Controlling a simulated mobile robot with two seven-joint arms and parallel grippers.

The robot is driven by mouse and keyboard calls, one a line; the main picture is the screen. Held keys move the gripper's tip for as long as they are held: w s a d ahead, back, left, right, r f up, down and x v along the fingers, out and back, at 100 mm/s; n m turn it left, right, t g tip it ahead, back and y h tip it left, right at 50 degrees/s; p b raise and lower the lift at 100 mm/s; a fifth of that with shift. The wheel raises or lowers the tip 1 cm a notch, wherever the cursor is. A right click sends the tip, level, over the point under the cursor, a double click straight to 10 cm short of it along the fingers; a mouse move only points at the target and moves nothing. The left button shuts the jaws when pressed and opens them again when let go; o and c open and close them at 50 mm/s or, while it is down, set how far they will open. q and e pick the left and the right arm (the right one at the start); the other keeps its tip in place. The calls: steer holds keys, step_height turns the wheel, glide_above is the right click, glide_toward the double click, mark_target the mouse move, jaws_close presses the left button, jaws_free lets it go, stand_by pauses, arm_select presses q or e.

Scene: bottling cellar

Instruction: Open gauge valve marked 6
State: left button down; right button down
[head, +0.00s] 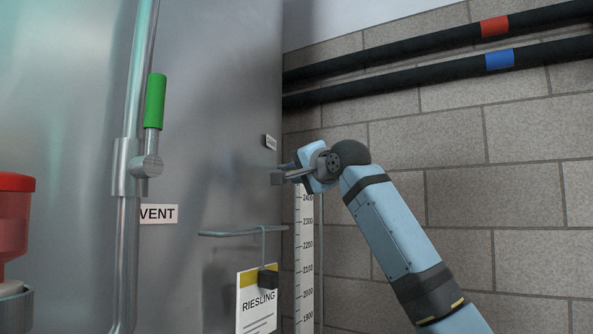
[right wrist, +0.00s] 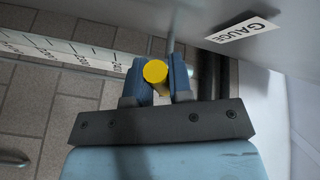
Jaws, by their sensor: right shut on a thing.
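My right gripper (head: 281,174) reaches in from the right to the edge of the steel tank. In the right wrist view its two blue fingers are shut on a yellow round-ended valve handle (right wrist: 155,73), one on each side. In the head view the handle is hidden by the gripper. A white GAUGE label (right wrist: 242,30) is on the tank beside it; in the head view the small label (head: 270,142) shows just above the gripper. No number 6 is readable. My left gripper is out of view.
The scale (head: 304,262) stands below the gripper along the tank edge. A wire bracket (head: 242,233) carries a RIESLING card (head: 257,304). A green-handled valve (head: 155,101) with a VENT label (head: 158,214) is further left. A block wall (head: 440,180) stands behind.

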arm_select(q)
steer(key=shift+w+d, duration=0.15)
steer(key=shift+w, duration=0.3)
arm_select(e)
steer(key=shift+w+d+f+n+t, duration=0.1)
steer(key=shift+w+f+n+t, duration=0.2)
steer(key=shift+f+n, duration=0.5)
steer(key=shift+r, duration=0.15)
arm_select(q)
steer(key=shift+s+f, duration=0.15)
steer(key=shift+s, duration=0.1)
arm_select(e)
steer(key=c, duration=1)
jaws_free()
steer(key=shift+c, duration=0.2)
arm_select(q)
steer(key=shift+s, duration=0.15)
arm_select(e)
steer(key=shift+s, duration=0.1)
steer(key=shift+r, duration=0.1)
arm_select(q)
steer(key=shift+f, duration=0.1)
arm_select(e)
steer(key=shift+s+d, duration=0.1)
